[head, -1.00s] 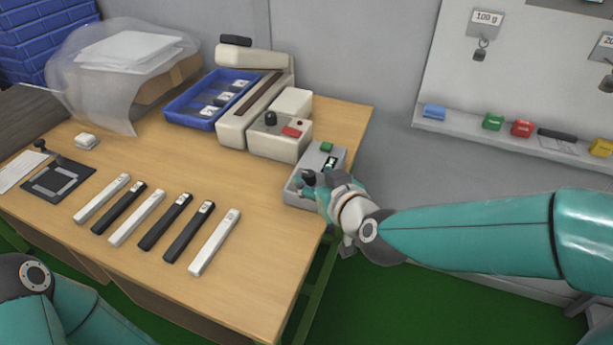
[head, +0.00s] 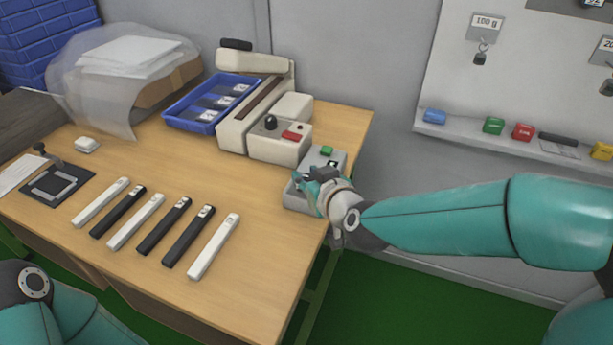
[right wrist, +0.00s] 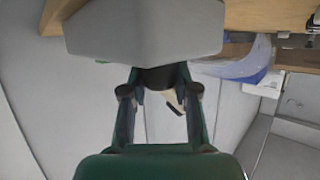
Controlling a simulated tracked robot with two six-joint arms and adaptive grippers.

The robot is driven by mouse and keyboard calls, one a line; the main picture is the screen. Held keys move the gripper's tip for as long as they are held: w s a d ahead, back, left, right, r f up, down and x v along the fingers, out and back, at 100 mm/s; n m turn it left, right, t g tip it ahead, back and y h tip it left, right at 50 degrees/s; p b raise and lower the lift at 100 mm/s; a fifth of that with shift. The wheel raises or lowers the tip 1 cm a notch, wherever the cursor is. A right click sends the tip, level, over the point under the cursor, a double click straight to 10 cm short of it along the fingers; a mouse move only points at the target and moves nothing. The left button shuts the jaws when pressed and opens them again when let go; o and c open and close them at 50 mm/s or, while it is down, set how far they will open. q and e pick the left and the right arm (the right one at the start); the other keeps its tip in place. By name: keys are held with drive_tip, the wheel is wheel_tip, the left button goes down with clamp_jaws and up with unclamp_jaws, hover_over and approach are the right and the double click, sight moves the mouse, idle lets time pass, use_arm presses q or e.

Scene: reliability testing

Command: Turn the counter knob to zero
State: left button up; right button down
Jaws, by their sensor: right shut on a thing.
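The counter is a small grey box (head: 297,198) at the right edge of the wooden table, with a green button (head: 327,151) and a small dark display (head: 333,163) on its top. My right gripper (head: 310,181) is at the counter's front part and covers the knob in the head view. In the right wrist view, the fingers (right wrist: 160,88) are shut on the dark knob (right wrist: 158,77), which stands out from the grey counter body (right wrist: 145,30). The display's reading is too small to tell. My left gripper is out of view; only part of its arm shows at lower left.
A beige machine with a black knob (head: 270,122) and red button stands just behind the counter. A blue tray (head: 190,122) is left of it. Several black and white bars lie across the table front. A shelf with coloured blocks (head: 494,125) is on the right wall.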

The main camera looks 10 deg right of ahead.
drive_tip(key=shift+a+r+m+h+p, duration=0.15)
drive_tip(key=shift+m+h+p, duration=0.3)
drive_tip(key=shift+p, duration=0.35)
drive_tip(key=m+g+h+p, duration=0.1)
drive_tip(key=m+h+p, duration=0.2)
drive_tip(key=p, duration=0.1)
drive_tip(key=m+g+h+p, duration=0.1)
drive_tip(key=m+h+p, duration=0.3)
drive_tip(key=m+g+h+p, duration=0.2)
drive_tip(key=m+h+p, duration=0.1)
drive_tip(key=h+p, duration=0.1)
drive_tip(key=shift+m+h+p, duration=0.25)
drive_tip(key=shift+m+p, duration=0.1)
drive_tip(key=shift+p, duration=0.1)
drive_tip(key=m+g+h+p, duration=0.1)
drive_tip(key=m+g+p, duration=0.1)
drive_tip(key=shift+m+g+h, duration=0.3)
drive_tip(key=shift+h, duration=0.1)
drive_tip(key=shift+m+g+h+p, duration=0.55)
drive_tip(key=shift+m+g+h, duration=0.25)
drive_tip(key=shift+m+g, duration=1.15)
drive_tip(key=c, duration=0.9)
unclamp_jaws()
drive_tip(key=shift+g, duration=0.25)
drive_tip(key=shift+o, duration=0.2)
